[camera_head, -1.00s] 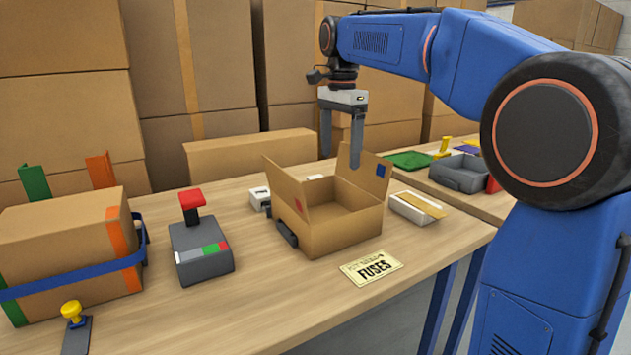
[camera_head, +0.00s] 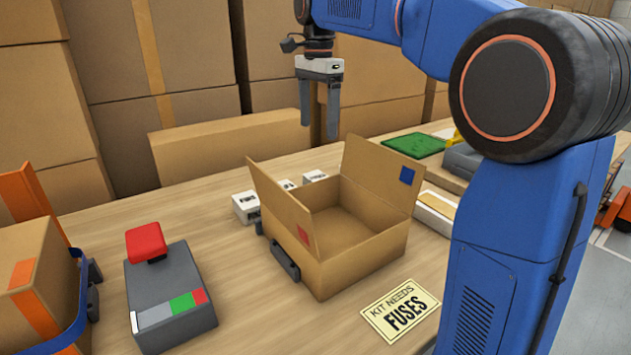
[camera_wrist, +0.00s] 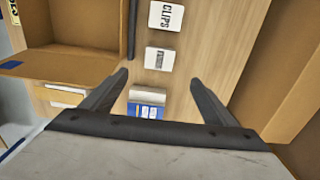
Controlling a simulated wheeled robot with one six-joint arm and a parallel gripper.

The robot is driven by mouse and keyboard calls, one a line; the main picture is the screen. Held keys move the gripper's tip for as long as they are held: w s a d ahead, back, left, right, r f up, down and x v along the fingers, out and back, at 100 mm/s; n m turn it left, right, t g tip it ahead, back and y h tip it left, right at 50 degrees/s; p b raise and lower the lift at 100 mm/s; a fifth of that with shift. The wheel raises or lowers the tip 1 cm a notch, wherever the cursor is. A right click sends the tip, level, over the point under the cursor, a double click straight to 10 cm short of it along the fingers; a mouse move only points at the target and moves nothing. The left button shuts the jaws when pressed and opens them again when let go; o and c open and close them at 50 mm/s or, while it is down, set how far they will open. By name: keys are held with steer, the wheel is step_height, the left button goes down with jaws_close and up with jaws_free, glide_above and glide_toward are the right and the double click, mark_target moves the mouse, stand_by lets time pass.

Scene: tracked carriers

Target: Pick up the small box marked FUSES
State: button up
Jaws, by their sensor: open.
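Small white boxes stand behind the open carton (camera_head: 350,262) in the head view: one at the left (camera_head: 246,206), one in the middle (camera_head: 287,185) and one at the right (camera_head: 315,176). The wrist view shows a box marked CLIPS (camera_wrist: 166,16), a white box with a label too small to read surely (camera_wrist: 159,59), and a white-and-blue box (camera_wrist: 147,105) that appears between my fingers. I cannot tell which is marked FUSES. My gripper (camera_head: 319,110) is open and empty, pointing down above the table behind the carton.
A card (camera_head: 401,309) reading KIT NEEDS FUSES lies in front of the carton. A grey device with a red button (camera_head: 170,295) and a strapped box (camera_head: 28,265) stand left. A large box (camera_head: 230,150) stands behind the small boxes. A green mat (camera_head: 414,145) lies at right.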

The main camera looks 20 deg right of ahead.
mark_target(318, 177)
step_height(318, 177, down, 16)
steer(key=shift+f, duration=0.2)
stand_by(0.5)
steer(key=c, duration=1.2)
